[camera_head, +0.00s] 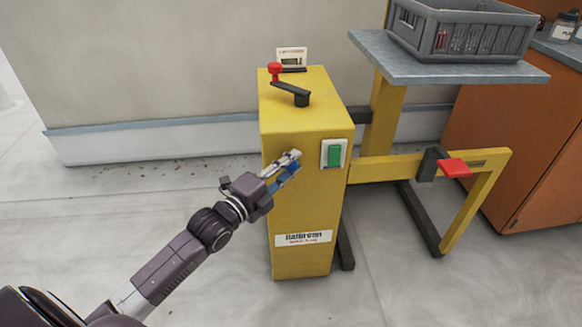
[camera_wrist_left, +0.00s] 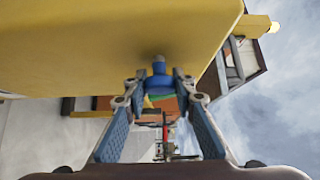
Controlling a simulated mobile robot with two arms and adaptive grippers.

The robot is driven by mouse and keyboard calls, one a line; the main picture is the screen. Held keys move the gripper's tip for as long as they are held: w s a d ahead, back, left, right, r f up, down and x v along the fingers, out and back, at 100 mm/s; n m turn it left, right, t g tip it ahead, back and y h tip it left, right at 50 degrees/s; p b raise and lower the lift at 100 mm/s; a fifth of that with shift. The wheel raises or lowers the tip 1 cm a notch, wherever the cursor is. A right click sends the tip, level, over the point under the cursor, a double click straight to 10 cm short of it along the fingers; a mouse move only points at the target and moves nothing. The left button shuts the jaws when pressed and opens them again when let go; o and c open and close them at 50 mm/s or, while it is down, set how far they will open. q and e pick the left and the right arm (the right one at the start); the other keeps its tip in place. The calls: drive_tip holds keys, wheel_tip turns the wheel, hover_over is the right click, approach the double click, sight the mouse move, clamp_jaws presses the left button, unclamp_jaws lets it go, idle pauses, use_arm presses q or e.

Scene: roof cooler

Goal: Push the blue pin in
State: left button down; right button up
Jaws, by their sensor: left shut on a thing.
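The blue pin (camera_wrist_left: 158,80) shows in the left wrist view against the yellow wall of the machine body (camera_head: 308,205). The pin's narrower end points to the yellow wall. How deep it sits is hidden. In the head view I cannot tell the pin from the blue finger pads. My right gripper is in neither view.
The body carries a black crank with red knob (camera_head: 275,70), a small display (camera_head: 292,57) and a green switch (camera_head: 334,155). To the right are a grey tabletop (camera_head: 440,68) with a crate (camera_head: 458,35), a red pedal (camera_head: 454,167) and an orange cabinet (camera_head: 520,140).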

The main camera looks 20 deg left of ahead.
use_arm(q)
drive_tip(key=shift+a+r, duration=0.1)
drive_tip(key=shift+a, duration=0.05)
drive_tip(key=c, duration=1.9)
unclamp_jaws()
drive_tip(key=shift+w, duration=0.1)
drive_tip(key=o, duration=0.3)
drive_tip(key=shift+w, duration=0.1)
drive_tip(key=v, duration=1.2)
